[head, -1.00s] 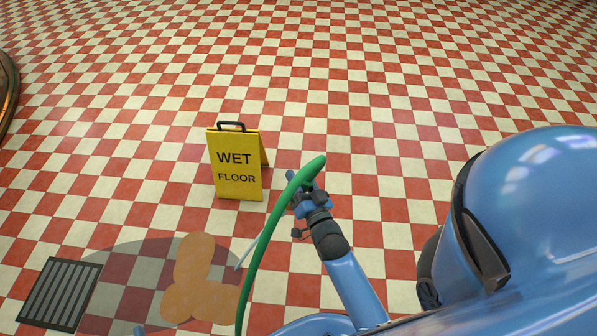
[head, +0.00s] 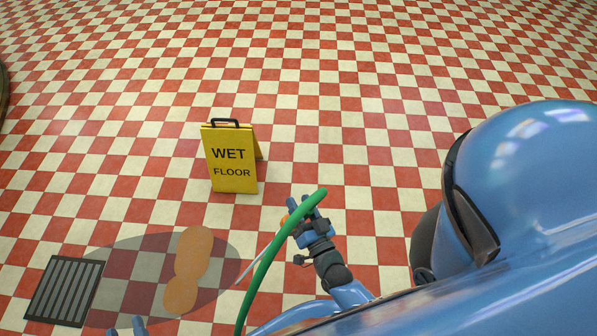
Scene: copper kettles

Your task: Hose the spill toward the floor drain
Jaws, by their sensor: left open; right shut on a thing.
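The orange-brown spill (head: 190,270) is a narrow lobed patch on the checkered floor, inside a darker wet area (head: 225,265). The floor drain (head: 64,291), a dark slotted grate, lies left of the spill at the wet area's left edge. My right gripper (head: 304,207) is shut on the green hose (head: 262,270), near the hose's upper end. A thin pale stream (head: 250,268) slants down left from there to the wet area's right edge. My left gripper (head: 126,327) shows only its blue fingertips at the bottom edge, apart and empty.
A yellow wet floor sign (head: 231,160) stands upright beyond the spill, left of my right gripper. A dark rounded edge (head: 3,95) shows at the far left. The checkered floor behind the sign is clear.

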